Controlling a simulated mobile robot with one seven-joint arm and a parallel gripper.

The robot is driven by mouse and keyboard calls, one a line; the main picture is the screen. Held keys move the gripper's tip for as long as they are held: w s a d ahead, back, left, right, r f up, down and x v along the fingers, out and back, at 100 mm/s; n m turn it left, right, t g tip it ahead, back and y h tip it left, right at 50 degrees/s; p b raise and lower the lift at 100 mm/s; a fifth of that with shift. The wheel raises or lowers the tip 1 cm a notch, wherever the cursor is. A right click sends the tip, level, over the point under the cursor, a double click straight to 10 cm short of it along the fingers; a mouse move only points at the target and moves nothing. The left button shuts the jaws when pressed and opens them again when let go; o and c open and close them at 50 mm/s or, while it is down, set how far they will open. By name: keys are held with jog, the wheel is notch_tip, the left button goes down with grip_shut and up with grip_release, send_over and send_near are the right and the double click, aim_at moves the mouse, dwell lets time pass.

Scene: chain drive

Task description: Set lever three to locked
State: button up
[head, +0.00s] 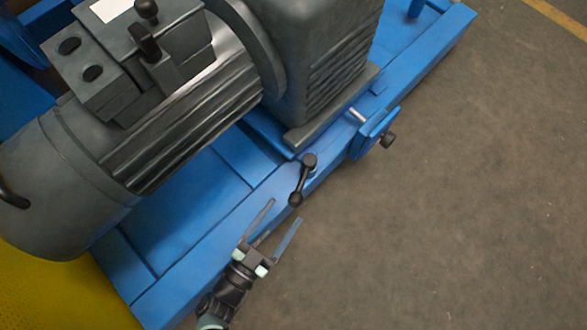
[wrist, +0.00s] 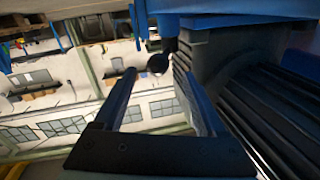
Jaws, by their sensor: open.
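A black lever (head: 302,180) with a round knob at each end sits on the blue base rail beside the motor in the head view. My gripper (head: 285,211) is open, its two fingers pointing toward this lever's lower knob, just short of it or near it. In the wrist view a dark round knob (wrist: 158,64) shows between the fingertips of the open gripper (wrist: 154,76), with no visible contact. Another black lever (head: 146,38) with ball ends stands on top of the motor box. No lever number can be read.
The grey motor (head: 180,110) and gearbox (head: 325,60) stand on the blue base (head: 190,225). The floor (head: 470,200) on the right is clear.

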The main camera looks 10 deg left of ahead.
jog(key=shift+v, duration=2.2)
